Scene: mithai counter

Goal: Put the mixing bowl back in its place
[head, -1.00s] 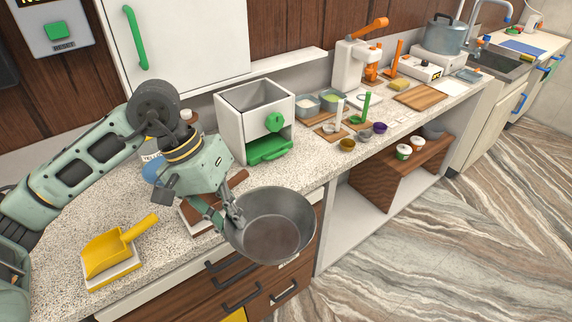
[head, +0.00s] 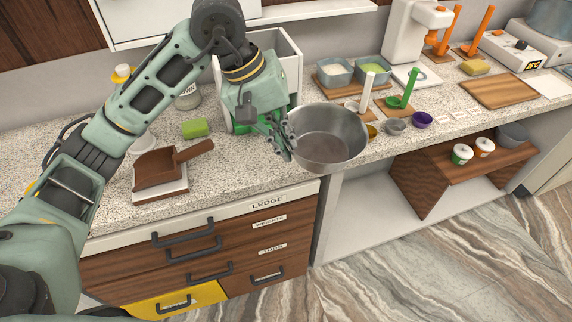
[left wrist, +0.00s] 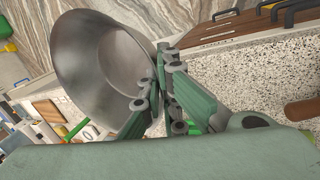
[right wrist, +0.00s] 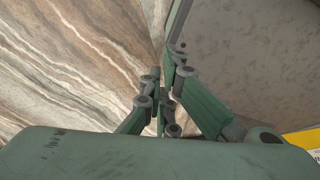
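The mixing bowl (head: 328,137) is a wide steel bowl, held up near the counter's front edge in the head view. My left gripper (head: 284,142) is shut on its left rim. In the left wrist view the bowl (left wrist: 100,62) sits between the fingertips of the left gripper (left wrist: 158,88), its mouth facing sideways in that picture. The bowl's inside looks empty. My right gripper (right wrist: 164,92) shows only in its own wrist view, with fingertips close together and nothing seen between them, above the striped floor.
Tubs (head: 336,72) and spoons stand right of the bowl. An open shelf (head: 440,185) lies below the counter.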

